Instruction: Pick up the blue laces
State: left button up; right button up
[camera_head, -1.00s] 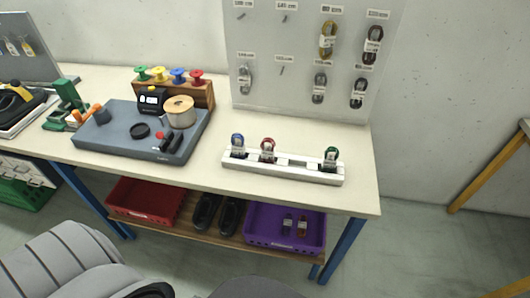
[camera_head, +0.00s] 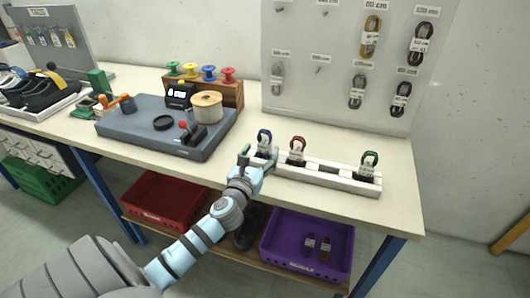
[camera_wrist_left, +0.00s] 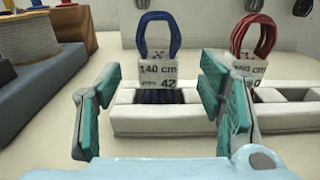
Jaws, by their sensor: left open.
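The blue laces (camera_head: 264,138) stand upright in the left end of a white slotted holder (camera_head: 342,181) near the table's front edge. In the left wrist view the blue laces (camera_wrist_left: 159,32) show as a loop above a white label reading 140 cm. My left gripper (camera_head: 258,157) is open in front of them. In the left wrist view its teal fingers (camera_wrist_left: 158,100) stand to either side of the label, with the laces beyond and between them. I cannot tell whether they touch. My right gripper is not in view.
Red laces (camera_head: 297,147) stand just right of the blue ones, close to a left finger. Green laces (camera_head: 369,162) stand at the holder's right end. A grey workstation tray (camera_head: 130,131) lies to the left. A pegboard (camera_head: 335,50) with hanging laces stands behind.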

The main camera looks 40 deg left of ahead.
aim_at(264, 145)
pick_arm(q)
jog(key=x, duration=0.5)
jog(key=shift+a+b, duration=0.1)
jog(key=shift+b, duration=0.25)
jog(key=shift+s, duration=0.1)
jog(key=c, duration=1.1)
